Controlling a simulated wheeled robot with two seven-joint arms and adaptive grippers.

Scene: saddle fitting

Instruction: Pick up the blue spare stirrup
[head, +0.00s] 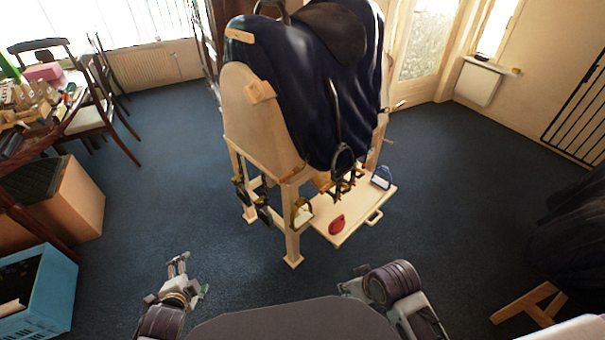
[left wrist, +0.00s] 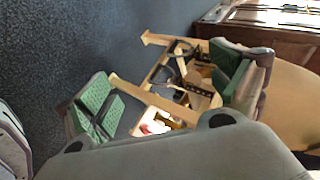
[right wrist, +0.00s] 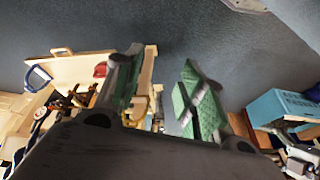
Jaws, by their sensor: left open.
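The blue spare stirrup (head: 381,178) stands on the pale pull-out shelf (head: 350,226) at the foot of the wooden saddle stand, near the shelf's back right corner. It also shows at the left of the right wrist view (right wrist: 38,77). My left gripper (head: 188,274) is open and empty over the floor, in front and left of the stand. Its green-padded fingers are apart in the left wrist view (left wrist: 162,90). My right gripper is mostly hidden by its own arm in the head view. The right wrist view shows its fingers (right wrist: 160,92) apart with nothing between them, well away from the stirrup.
A red object (head: 337,224) lies on the shelf near its front. The saddle stand (head: 254,118) carries a dark saddle, with straps and metal pieces hanging from it. A blue crate (head: 52,290) and a cluttered table stand at left. The floor before the stand is clear.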

